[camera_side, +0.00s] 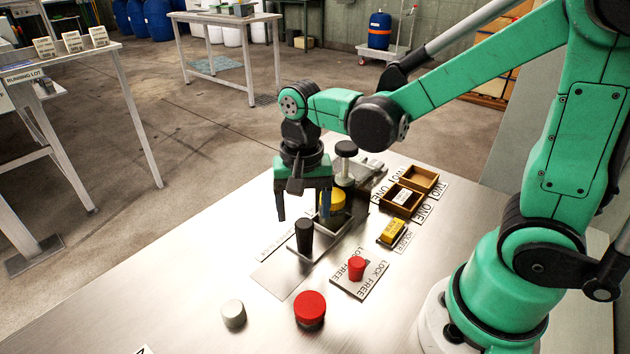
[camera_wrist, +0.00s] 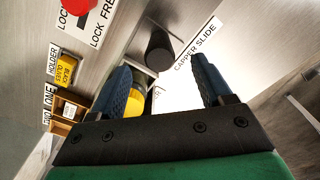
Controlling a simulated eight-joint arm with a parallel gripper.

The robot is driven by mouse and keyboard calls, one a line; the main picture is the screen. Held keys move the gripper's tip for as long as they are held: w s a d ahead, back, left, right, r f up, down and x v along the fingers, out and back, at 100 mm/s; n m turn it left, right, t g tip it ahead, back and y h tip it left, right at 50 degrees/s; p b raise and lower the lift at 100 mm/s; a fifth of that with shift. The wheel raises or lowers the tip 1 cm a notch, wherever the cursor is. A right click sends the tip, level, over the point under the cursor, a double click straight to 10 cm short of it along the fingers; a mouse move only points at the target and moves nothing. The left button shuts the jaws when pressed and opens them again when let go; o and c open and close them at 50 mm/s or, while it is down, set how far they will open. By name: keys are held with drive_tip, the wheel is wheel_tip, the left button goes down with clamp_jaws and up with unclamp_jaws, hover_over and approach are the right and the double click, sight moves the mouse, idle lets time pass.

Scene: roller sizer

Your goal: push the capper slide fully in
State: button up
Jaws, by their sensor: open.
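The capper slide has an upright black knob (camera_side: 304,236) on a flat metal plate (camera_side: 322,246). The knob also shows in the wrist view (camera_wrist: 159,50), beside the CAPPER SLIDE label (camera_wrist: 195,46). My gripper (camera_side: 303,214) is open and empty, pointing down, with its fingers apart above and just behind the knob in the side view. In the wrist view my gripper (camera_wrist: 163,77) has the knob ahead of the gap between its fingertips; no contact shows. A yellow round piece (camera_side: 332,201) stands behind the knob, partly hidden by a finger. I cannot tell how far in the slide is.
A red lock knob (camera_side: 356,265) sits on a LOCK FREE plate. A yellow block (camera_side: 392,232) rests by wooden boxes (camera_side: 398,198). A black-topped post (camera_side: 346,150) stands behind. A large red button (camera_side: 310,307) and grey cap (camera_side: 233,314) are in front. The table's left is clear.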

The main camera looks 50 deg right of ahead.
sight(305, 224)
drive_tip(key=shift+s+a+r+t+h, duration=0.15)
drive_tip(key=shift+s+a+t+h, duration=0.5)
drive_tip(key=shift+h, duration=0.35)
drive_tip(key=shift+s+a+r+t+h, duration=0.1)
drive_tip(key=shift+r+t+h, duration=0.15)
drive_tip(key=shift+t+h, duration=0.55)
drive_tip(key=shift+x, duration=2.7)
drive_tip(key=shift+a, duration=0.1)
clamp_jaws()
